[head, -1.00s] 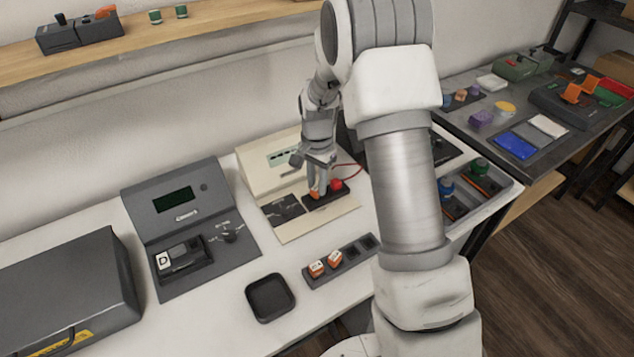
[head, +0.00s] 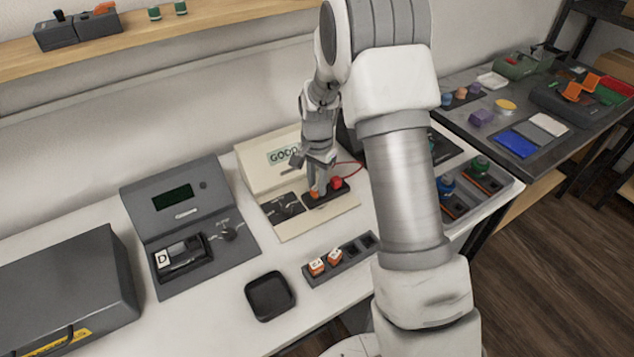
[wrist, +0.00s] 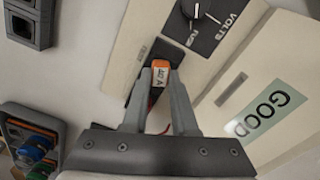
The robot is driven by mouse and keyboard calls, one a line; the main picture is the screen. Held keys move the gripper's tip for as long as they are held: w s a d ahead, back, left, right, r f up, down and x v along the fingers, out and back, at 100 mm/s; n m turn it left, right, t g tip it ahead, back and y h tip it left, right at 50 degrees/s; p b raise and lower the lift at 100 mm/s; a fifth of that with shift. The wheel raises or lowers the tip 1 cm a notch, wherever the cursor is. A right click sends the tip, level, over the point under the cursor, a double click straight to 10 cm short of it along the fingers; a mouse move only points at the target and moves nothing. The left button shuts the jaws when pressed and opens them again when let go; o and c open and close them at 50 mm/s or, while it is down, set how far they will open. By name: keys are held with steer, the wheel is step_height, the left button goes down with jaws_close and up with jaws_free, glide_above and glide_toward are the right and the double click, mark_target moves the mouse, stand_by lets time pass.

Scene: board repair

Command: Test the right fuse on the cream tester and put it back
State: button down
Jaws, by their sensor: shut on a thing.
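The cream tester (head: 342,214) stands at the back middle of the bench. Its display (head: 284,156) reads GOOD, and in the wrist view the display (wrist: 266,113) reads GOOD too. My gripper (head: 319,191) is over the tester's dark socket strip and is shut on an orange fuse with a white label (wrist: 160,74). The fuse is at the dark socket (wrist: 150,60); how deep it sits is hidden. A red knob or plug (head: 337,183) with a red lead is beside it. The tester's dial (wrist: 190,10) is marked VOLTS and FUSE.
A dark fuse rack (head: 350,254) holds two orange fuses (head: 326,262) at its left, with empty slots to the right. A small black tray (head: 270,296) is in front. A grey tester (head: 185,215) stands left, and a tray with coloured parts (head: 480,200) right.

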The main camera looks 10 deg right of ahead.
steer(key=shift+c, duration=1.8)
jaws_free()
steer(key=shift+r, duration=0.15)
steer(key=shift+r+p, duration=1.15)
steer(key=shift+r, duration=0.2)
steer(key=shift+r, duration=0.1)
steer(key=shift+r+p, duration=2.1)
steer(key=shift+r, duration=0.8)
steer(key=shift+r, duration=0.1)
